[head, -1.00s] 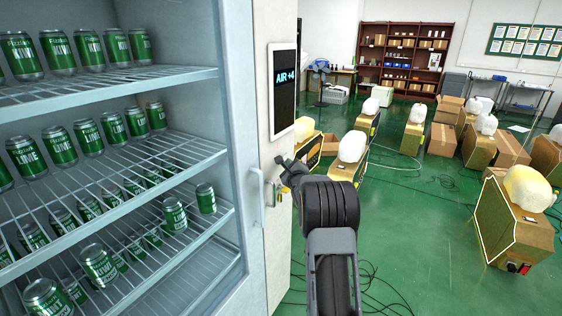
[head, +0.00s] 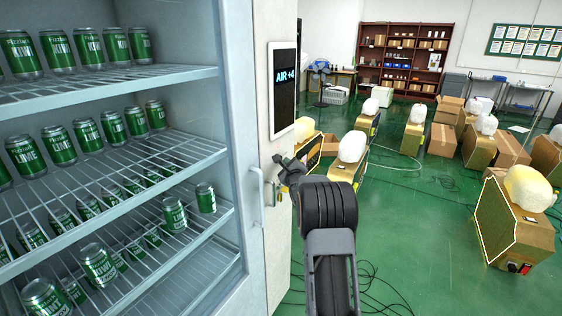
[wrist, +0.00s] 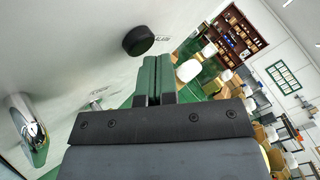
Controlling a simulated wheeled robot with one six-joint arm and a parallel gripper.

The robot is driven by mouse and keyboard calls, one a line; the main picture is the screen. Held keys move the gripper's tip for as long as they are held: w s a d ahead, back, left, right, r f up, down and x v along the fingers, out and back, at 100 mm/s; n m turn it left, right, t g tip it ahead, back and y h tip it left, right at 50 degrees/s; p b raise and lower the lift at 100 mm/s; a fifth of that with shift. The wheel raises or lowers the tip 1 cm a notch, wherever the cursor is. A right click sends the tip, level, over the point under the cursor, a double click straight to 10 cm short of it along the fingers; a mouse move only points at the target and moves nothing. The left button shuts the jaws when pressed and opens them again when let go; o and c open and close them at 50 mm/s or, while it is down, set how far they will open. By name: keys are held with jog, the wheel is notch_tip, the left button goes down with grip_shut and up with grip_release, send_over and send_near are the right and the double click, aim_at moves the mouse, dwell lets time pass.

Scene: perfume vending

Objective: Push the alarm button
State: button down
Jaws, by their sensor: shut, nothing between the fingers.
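A round black button (wrist: 138,41) sticks out from the pale cabinet side in the wrist view. Small lettering sits beside it, too small to read surely. My gripper (wrist: 154,72) is shut and empty, its fingertips just below and slightly right of the button in that view. A gap seems to show between them; I cannot tell the depth. In the head view my arm's end reaches the cabinet's narrow front panel (head: 277,235), below the display (head: 284,90) reading "AIR +4". The button cannot be told apart from my gripper there.
A chrome handle (wrist: 27,125) juts from the same surface in the wrist view. The open-shelved cooler with green cans (head: 97,265) stands left in the head view, with a door handle (head: 257,197).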

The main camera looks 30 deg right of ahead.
jog(key=shift+w+a, duration=0.2)
jog(key=shift+w, duration=0.15)
dwell(0.7)
dwell(0.4)
jog(key=shift+s+d+b, duration=0.35)
jog(key=shift+s+d, duration=0.05)
jog(key=shift+s, duration=0.35)
jog(key=shift+s+d, duration=0.4)
jog(key=shift+s, duration=0.35)
jog(key=shift+s+d, duration=0.4)
jog(key=shift+s, duration=0.3)
jog(key=shift+s+d, duration=0.4)
jog(key=shift+s, duration=0.35)
